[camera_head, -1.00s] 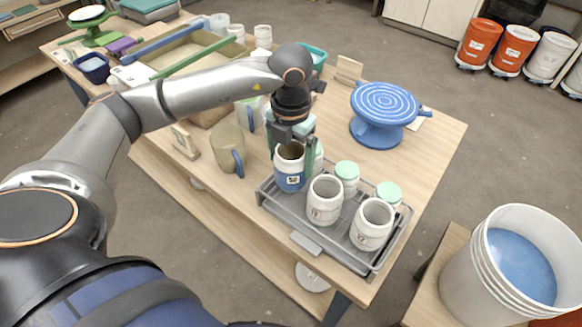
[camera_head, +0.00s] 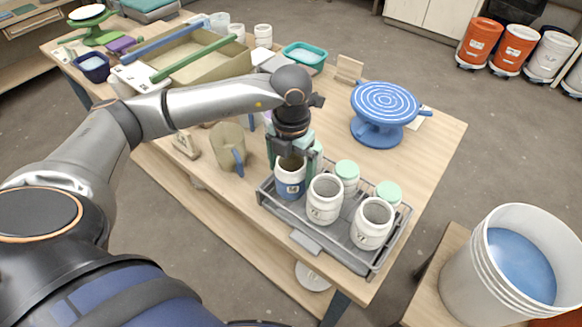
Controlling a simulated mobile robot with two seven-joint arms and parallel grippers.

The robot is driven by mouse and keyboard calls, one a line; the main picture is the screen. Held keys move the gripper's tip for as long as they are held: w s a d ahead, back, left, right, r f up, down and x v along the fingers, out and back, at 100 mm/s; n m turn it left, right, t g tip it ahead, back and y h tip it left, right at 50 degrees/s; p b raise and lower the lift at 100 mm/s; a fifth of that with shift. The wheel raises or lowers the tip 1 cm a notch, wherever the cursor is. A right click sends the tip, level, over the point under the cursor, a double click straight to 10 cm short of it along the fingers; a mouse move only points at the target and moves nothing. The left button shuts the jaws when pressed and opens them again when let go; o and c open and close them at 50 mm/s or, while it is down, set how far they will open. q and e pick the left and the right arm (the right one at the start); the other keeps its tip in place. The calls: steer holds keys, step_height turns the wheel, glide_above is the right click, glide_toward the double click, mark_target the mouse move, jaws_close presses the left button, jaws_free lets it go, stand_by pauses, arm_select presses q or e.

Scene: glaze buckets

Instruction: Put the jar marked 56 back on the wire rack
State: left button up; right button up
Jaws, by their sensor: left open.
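A white jar with a blue lower half and a small dark-and-white mark (camera_head: 289,184) stands upright in the left end of the grey wire rack (camera_head: 303,237). The mark is too small to read. My left gripper (camera_head: 292,168) points down over this jar. Its green fingers are open, one on each side of the jar's upper part. The jar's base is partly hidden by the rack's front rail. My right gripper is not in view.
White open jars (camera_head: 324,199) and mint-lidded jars (camera_head: 388,193) fill the rack beside it. A large white bucket (camera_head: 465,275) is at lower right.

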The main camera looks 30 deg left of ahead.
mark_target(291, 169)
arm_select(q)
step_height(291, 169, up, 12)
steer(key=shift+r+b, duration=0.15)
steer(key=shift+b, duration=0.15)
stand_by(0.6)
